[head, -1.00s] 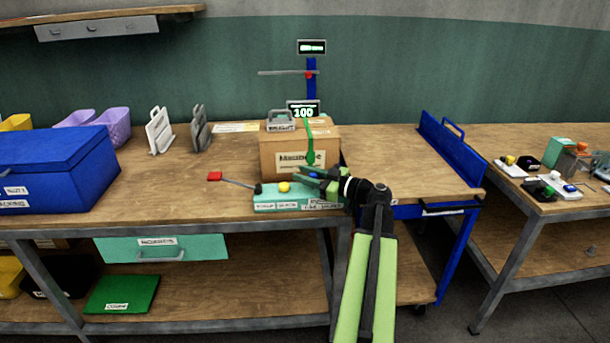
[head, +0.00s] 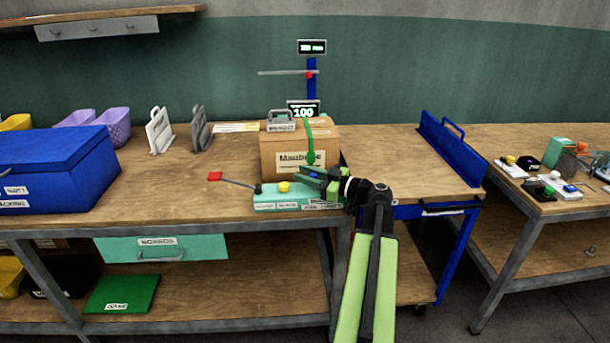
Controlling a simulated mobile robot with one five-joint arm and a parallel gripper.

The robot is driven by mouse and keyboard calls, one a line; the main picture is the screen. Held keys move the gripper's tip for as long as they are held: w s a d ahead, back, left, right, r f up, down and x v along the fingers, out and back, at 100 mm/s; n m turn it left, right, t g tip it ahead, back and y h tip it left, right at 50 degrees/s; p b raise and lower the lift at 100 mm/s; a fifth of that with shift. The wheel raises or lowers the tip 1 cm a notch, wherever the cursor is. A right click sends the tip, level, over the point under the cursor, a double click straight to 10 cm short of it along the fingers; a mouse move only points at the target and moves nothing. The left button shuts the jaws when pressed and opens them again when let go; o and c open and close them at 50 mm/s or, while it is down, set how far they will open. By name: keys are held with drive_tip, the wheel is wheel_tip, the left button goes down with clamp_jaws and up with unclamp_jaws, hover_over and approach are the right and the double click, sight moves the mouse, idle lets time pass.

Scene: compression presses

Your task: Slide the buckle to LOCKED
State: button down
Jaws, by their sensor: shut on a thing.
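The teal base unit (head: 270,205) sits at the front edge of the workbench, with a yellow button (head: 284,187) on top and white labels along its front. A green strap (head: 308,135) runs over the front of the cardboard box (head: 276,143) and ends in a green tip just above my gripper. My gripper (head: 309,174) is low over the right part of the base unit, reaching in from the right. It is shut on a small part there, which I take to be the buckle; the fingers hide most of it. Its lock position cannot be read.
A lever with a red end (head: 214,176) sticks out left of the base unit. A grey weight (head: 281,122) sits on the box. A blue case (head: 45,170) stands at left, and a blue fence (head: 452,150) at right. The bench between case and lever is clear.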

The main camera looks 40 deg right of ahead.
drive_tip(key=s+d, duration=0.3)
drive_tip(key=d, duration=0.1)
drive_tip(key=shift+s, duration=0.2)
drive_tip(key=c, duration=1.1)
unclamp_jaws()
drive_tip(key=shift+s, duration=0.1)
drive_tip(key=v, duration=1.7)
drive_tip(key=shift+s, duration=0.2)
drive_tip(key=shift+d, duration=0.1)
